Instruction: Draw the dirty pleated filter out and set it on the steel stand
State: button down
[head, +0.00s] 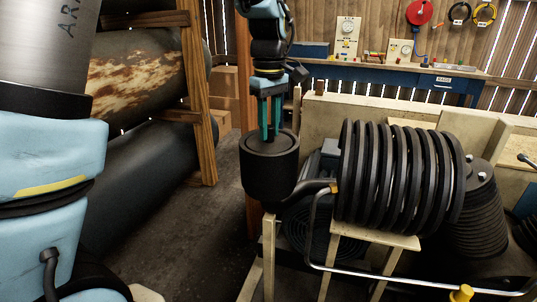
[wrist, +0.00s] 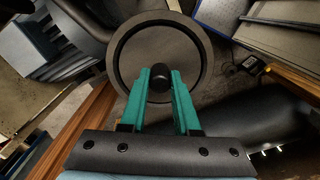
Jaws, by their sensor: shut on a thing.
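A black round canister (head: 268,170) stands upright left of the big ribbed cylinder in the head view. In the wrist view its round rim (wrist: 203,45) surrounds a grey-brown disc (wrist: 150,45) with a dark round knob (wrist: 161,75) near the middle. My gripper (head: 269,137) points straight down over the canister. In the wrist view my gripper (wrist: 161,78) has its two teal fingertips on either side of the knob, closed on it. No pleats show; the disc may be the top of the filter, but I cannot tell. I cannot pick out the steel stand with certainty.
The black ribbed cylinder (head: 400,175) stands close on the right, with a bent metal rail (head: 314,235) in front. A wooden post (head: 200,90) and large dark tanks (head: 150,150) are at left. A blue workbench (head: 400,72) runs along the back wall. Floor shows between.

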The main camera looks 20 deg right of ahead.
notch_tip(320, 180, up, 14)
jog(key=p, duration=1.1)
jog(key=shift+f+p, duration=0.2)
jog(key=shift+p, duration=0.15)
dwell(0.4)
